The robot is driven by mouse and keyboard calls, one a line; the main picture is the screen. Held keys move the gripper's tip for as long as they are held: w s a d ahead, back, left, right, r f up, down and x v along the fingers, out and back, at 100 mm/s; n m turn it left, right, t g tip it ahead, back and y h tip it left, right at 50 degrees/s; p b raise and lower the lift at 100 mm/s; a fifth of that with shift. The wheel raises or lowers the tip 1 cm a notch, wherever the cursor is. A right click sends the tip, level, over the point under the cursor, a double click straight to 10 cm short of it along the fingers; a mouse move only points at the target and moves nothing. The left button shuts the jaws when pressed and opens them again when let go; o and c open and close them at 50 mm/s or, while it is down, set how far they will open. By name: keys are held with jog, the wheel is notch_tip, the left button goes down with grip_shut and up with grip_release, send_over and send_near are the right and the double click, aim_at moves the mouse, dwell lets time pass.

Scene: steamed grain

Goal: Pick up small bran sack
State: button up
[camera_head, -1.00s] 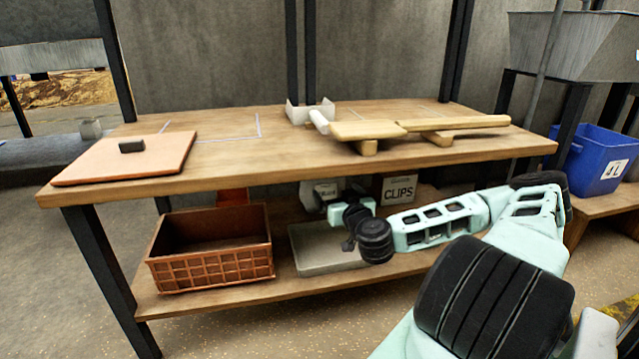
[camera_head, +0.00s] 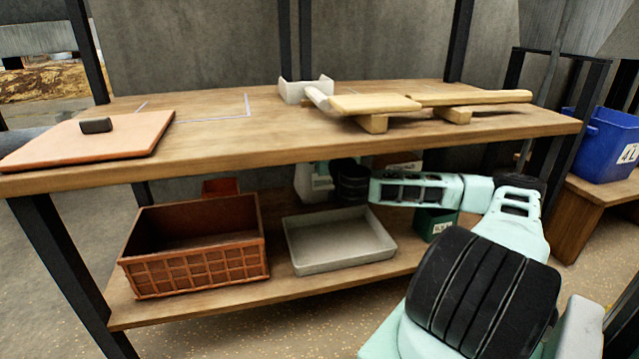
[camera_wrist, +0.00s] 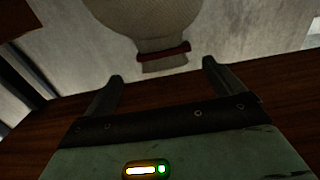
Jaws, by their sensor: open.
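In the wrist view, a pale, rounded woven sack (camera_wrist: 150,18) with a red tie (camera_wrist: 164,52) around its neck is at the top centre. It looks like the small bran sack. My gripper (camera_wrist: 162,70) is open and empty, one finger at each side of the tied neck, which shows just beyond or between the fingertips. I cannot tell whether they touch it. In the head view, my arm reaches under the tabletop to the back of the lower shelf. The fingers and the sack are hidden there.
The tabletop (camera_head: 230,135) is close above my arm. On the lower shelf (camera_head: 300,286) are a brown crate (camera_head: 200,272), a grey tray (camera_head: 338,262) and a green box (camera_head: 436,222) beneath my arm. A blue bin (camera_head: 603,150) stands at the right.

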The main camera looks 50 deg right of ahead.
jog(key=b+x, duration=0.5)
jog(key=x, duration=0.1)
jog(key=shift+w+f, duration=0.15)
jog(key=shift+w, duration=0.05)
jog(key=shift+w+d, duration=0.2)
jog(key=shift+w, duration=0.1)
jog(key=shift+r, duration=0.2)
jog(key=c, duration=1.9)
jog(key=shift+r, duration=0.3)
grip_shut()
